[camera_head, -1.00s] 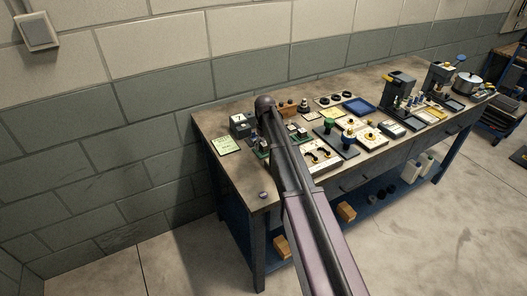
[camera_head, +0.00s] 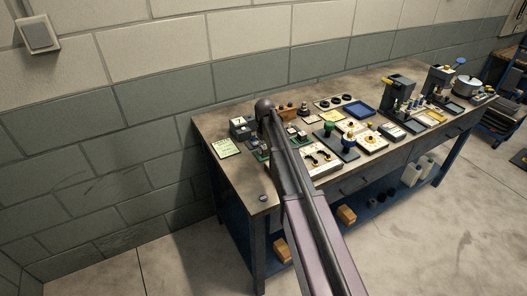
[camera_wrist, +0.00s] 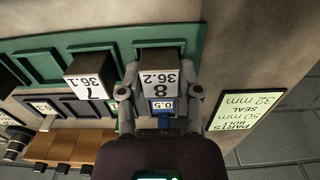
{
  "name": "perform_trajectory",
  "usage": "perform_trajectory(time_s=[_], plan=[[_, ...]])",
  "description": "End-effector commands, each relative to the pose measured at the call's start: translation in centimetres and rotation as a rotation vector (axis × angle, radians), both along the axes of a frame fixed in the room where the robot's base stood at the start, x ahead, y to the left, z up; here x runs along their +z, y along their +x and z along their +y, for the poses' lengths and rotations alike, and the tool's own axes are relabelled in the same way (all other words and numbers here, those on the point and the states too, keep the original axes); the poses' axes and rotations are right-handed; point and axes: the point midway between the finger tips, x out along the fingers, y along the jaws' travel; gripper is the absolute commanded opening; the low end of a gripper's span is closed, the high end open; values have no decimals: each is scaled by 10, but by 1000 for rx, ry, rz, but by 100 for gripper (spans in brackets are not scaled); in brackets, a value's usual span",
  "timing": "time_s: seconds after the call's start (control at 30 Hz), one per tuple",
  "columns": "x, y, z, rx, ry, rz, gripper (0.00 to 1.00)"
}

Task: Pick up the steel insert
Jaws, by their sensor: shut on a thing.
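A block-shaped insert (camera_wrist: 160,58) with a white face marked 8 and 36.2 is between my gripper's fingers (camera_wrist: 160,94) in the wrist view. The fingers touch its two sides, and my gripper is shut on it. Whether it is clear of the green tray (camera_wrist: 112,38) cannot be told. A similar insert (camera_wrist: 88,77) marked 7 and 36.1 stands beside it to the left. In the head view my arm hides the gripper and the held insert.
A small blue label (camera_wrist: 162,104) reads 0.5. A parts note (camera_wrist: 250,112) lies to the right; it also shows in the head view (camera_head: 226,148). Wooden blocks (camera_wrist: 64,149) stand lower left. The crowded workbench (camera_head: 222,121) has bare room at its left front corner, and a wall behind.

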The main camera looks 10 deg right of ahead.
Motion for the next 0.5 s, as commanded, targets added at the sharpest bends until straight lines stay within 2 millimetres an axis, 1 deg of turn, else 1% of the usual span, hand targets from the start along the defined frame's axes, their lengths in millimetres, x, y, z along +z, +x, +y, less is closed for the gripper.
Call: perform_trajectory(time_s=[0.27, 0.5], plan=[[0, 0, 0, 0, 1, 0, 0], [7, 0, 0, 0, 1, 0, 0]])
